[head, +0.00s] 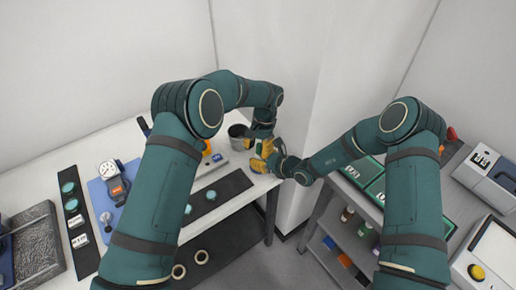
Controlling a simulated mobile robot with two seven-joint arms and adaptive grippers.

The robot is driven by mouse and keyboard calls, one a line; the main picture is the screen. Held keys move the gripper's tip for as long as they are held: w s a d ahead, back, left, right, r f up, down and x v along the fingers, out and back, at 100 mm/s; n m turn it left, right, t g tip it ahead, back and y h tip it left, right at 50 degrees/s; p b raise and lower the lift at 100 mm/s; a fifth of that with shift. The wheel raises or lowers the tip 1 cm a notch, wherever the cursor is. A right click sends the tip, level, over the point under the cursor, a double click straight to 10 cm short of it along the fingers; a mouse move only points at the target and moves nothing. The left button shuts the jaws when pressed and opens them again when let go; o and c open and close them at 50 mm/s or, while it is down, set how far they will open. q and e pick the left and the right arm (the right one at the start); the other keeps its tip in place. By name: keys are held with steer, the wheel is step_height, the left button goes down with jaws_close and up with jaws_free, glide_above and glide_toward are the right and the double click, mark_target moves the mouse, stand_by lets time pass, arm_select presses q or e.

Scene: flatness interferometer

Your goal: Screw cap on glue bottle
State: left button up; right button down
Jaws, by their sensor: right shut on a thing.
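My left gripper (249,142) has yellow fingertips and hangs over the back right part of the white table. Its fingers are partly covered by its own wrist, so I cannot tell whether it is open or shut. My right gripper (262,158) comes in from the right, just below and close to the left one, near the table's right edge. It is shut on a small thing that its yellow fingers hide. I cannot make out the glue bottle or the cap for certain. A small orange item (207,149) stands left of the grippers, partly behind my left arm.
A dark grey cup (237,135) stands behind the grippers. A black strip (225,194) with green discs lies in front. A dial gauge (108,170) stands on a blue mat at left. A grey shelf (325,222) with green trays stands at right, across a gap.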

arm_select(q)
steer(key=shift+s+d, duration=0.1)
steer(key=shift+d, duration=0.05)
